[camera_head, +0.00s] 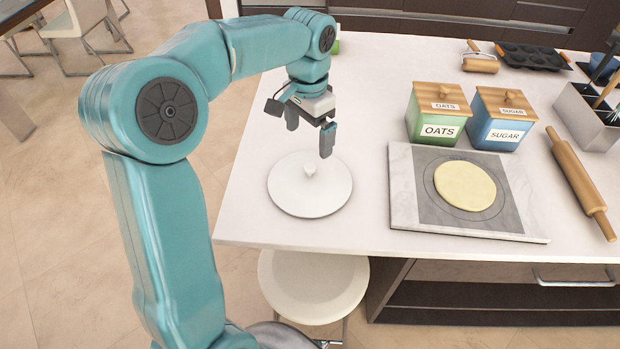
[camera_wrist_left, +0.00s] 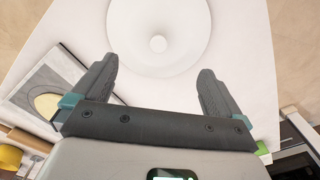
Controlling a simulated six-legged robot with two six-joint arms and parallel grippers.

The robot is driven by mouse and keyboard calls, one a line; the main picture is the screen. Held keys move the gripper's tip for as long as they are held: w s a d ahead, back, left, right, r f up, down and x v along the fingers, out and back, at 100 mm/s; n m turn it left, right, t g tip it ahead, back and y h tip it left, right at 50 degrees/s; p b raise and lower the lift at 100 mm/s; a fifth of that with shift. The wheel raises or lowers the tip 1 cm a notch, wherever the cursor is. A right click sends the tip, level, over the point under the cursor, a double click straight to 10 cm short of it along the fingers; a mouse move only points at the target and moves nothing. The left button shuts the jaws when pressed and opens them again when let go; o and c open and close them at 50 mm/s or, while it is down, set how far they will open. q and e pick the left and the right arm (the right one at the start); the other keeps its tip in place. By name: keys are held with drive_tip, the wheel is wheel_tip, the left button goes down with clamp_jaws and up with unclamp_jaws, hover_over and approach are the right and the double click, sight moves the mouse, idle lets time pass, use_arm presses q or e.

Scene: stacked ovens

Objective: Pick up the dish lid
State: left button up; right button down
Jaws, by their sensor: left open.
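The dish lid (camera_head: 310,190) is a round white lid with a small knob on top, lying on the white counter near its front left edge. It also shows in the left wrist view (camera_wrist_left: 185,50), ahead of the fingers, with its knob near the top middle. My left gripper (camera_head: 310,140) is above the counter, just behind and above the lid. In the left wrist view its two dark fingers are wide apart with nothing between them. It does not appear to touch the lid. My right gripper is in neither view.
A marble board (camera_head: 403,205) with flat dough (camera_head: 465,186) lies right of the lid. Behind it stand an oats box (camera_head: 438,115) and a sugar box (camera_head: 503,118). A rolling pin (camera_head: 580,183) lies at the right. A white stool (camera_head: 312,287) stands below the front edge.

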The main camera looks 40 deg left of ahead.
use_arm(q)
hover_over(310, 166)
wheel_tip(310, 166, down, 5)
drive_tip(key=shift+a+r, duration=0.1)
drive_tip(key=shift+a, duration=0.05)
drive_tip(key=shift+s+f, duration=0.1)
drive_tip(key=shift+f, duration=0.4)
drive_tip(key=f, duration=0.4)
drive_tip(key=shift+w+p, duration=0.2)
drive_tip(key=shift+p, duration=0.1)
drive_tip(key=shift+s+f, duration=0.1)
drive_tip(key=shift+f, duration=0.3)
drive_tip(key=c, duration=0.6)
clamp_jaws()
